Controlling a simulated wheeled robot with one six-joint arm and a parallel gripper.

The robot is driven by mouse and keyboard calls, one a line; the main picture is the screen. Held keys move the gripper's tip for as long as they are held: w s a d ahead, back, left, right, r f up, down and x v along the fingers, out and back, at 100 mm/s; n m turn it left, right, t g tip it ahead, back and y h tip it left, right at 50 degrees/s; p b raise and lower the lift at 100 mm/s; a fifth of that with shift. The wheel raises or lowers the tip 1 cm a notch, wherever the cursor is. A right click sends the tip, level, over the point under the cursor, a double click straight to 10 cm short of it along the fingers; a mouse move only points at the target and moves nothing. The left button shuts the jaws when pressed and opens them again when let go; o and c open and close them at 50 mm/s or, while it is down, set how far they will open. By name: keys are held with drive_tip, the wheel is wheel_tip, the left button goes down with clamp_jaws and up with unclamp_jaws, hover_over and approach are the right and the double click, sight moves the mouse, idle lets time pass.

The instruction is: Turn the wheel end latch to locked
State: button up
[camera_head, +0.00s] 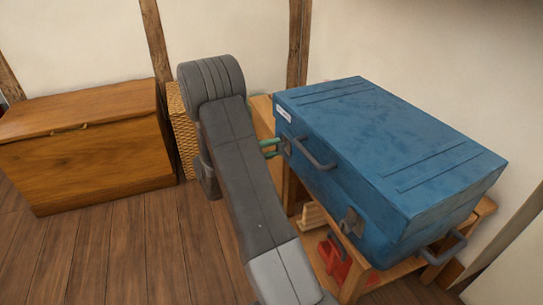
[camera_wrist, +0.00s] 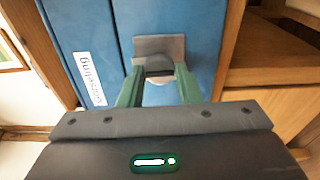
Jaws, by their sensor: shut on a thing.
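A blue hard case (camera_head: 390,150) lies on a wooden stand, with two grey latches on its front side. The far-left latch (camera_head: 286,147) is by the white label, and the other latch (camera_head: 352,222) is nearer the right end. My gripper (camera_head: 270,148) reaches the far-left latch from the left. The latch's exact turn angle is hard to tell. I see no wheels, so I cannot tell which end is the wheel end.
A grey handle (camera_head: 312,154) sticks out between the latches, and another handle (camera_head: 443,250) is on the right end. A red object (camera_head: 335,262) sits on the stand's lower shelf. A wooden chest (camera_head: 85,150) and wicker basket (camera_head: 182,130) stand left. Floor is clear in front.

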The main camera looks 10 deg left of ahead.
drive_tip(key=shift+m, duration=0.3)
drive_tip(key=o, duration=0.9)
drive_tip(key=shift+o, duration=0.2)
drive_tip(key=shift+a, duration=0.1)
drive_tip(key=p+v, duration=0.3)
drive_tip(key=v, duration=1)
drive_tip(key=shift+s+a, duration=0.2)
drive_tip(key=shift+s, duration=0.05)
